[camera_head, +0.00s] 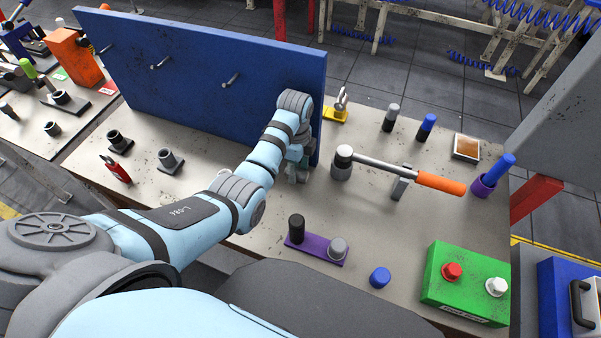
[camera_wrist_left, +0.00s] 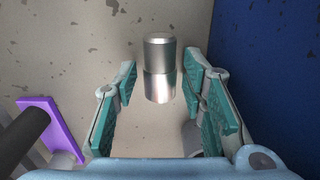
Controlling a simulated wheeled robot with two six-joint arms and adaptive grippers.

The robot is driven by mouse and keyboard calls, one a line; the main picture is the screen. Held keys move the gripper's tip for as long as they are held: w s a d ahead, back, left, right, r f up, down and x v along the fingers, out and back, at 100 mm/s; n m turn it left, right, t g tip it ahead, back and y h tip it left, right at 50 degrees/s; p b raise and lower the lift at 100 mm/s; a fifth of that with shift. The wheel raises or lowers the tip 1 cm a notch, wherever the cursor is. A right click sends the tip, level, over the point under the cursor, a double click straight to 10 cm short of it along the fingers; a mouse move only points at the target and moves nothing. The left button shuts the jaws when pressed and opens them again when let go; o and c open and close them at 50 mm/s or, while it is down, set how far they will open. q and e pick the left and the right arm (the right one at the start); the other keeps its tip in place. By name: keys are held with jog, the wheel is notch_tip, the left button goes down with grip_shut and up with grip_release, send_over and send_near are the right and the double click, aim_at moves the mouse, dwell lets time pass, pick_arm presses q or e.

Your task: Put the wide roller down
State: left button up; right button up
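A shiny metal cylinder (camera_wrist_left: 160,68), which looks like the roller, stands between and just past the fingers of my left gripper (camera_wrist_left: 158,85) in the left wrist view. It has an upper and a lower section with a seam between them. A gap shows between it and each teal finger pad, so the gripper is open around it and not pressing on it. In the head view my left gripper (camera_head: 297,174) is low over the table, close to the blue panel's right end, and the cylinder is hidden there. My right gripper is not in view.
A blue upright panel (camera_head: 200,75) stands close behind the gripper. A purple base (camera_head: 315,249) with a black post is in front. A torque wrench with an orange handle (camera_head: 441,184) lies to the right. A green button box (camera_head: 462,284) is at the front right.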

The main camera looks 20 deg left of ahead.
pick_arm(q)
jog(key=shift+f, duration=0.5)
jog(key=c, duration=0.9)
grip_shut()
jog(key=shift+r, duration=0.15)
